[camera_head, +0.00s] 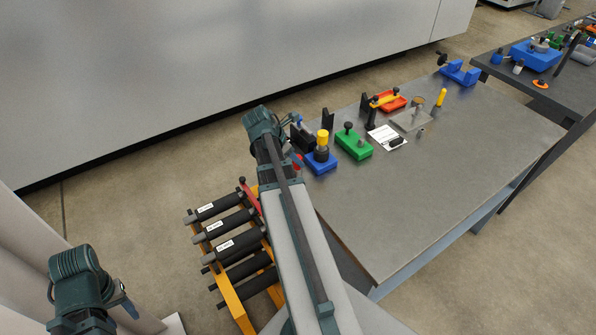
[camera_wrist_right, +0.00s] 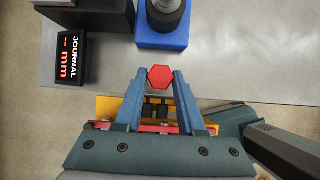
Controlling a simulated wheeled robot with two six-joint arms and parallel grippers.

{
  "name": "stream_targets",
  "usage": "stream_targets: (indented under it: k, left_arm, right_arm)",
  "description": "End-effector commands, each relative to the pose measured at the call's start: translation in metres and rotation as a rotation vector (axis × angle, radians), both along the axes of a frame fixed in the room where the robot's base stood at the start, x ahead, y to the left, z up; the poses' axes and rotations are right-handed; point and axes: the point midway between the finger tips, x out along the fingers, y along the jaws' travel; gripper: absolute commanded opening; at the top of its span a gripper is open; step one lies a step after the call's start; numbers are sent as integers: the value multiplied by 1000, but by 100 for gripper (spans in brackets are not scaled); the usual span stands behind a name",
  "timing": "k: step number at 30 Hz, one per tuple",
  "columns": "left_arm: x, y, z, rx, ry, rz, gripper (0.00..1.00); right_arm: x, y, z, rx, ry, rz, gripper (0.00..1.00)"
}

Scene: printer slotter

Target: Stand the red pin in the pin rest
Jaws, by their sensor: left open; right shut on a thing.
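In the right wrist view, the red pin (camera_wrist_right: 160,78) shows its hexagonal head, held between the two blue fingertips of my right gripper (camera_wrist_right: 160,82). The part of the pin below its head is hidden. In the head view, a bit of red (camera_head: 298,161) shows beside my right gripper (camera_head: 297,150), at the table's near left edge. My left gripper (camera_head: 126,303) is open and empty at the lower left, far from the table. I cannot tell for sure which fixture is the pin rest; a blue block (camera_head: 320,168) with a grey and yellow post stands close to the right gripper.
An orange rack (camera_head: 229,296) of black rollers stands below. The table's near right is clear.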

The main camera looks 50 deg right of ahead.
Motion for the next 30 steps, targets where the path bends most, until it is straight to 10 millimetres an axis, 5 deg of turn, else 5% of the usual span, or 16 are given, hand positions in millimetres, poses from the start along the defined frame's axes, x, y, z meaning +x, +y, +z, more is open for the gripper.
stream_targets:
  k: [3, 4, 10, 20, 30]
  left_arm:
    - [0, 0, -1, 0, 0, 0, 50]
    - [0, 0, -1, 0, 0, 0, 50]
    - [0, 0, -1, 0, 0, 0, 50]
    - [0, 0, 2, 0, 0, 0, 50]
    - [0, 0, 49, 0, 0, 0, 50]
  right_arm:
    - [0, 0, -1, 0, 0, 0, 0]
    - [0, 0, -1, 0, 0, 0, 40]
    - [0, 0, -1, 0, 0, 0, 74]
    - [0, 1, 2, 0, 0, 0, 74]
    - [7, 23, 49, 0, 1, 2, 74]
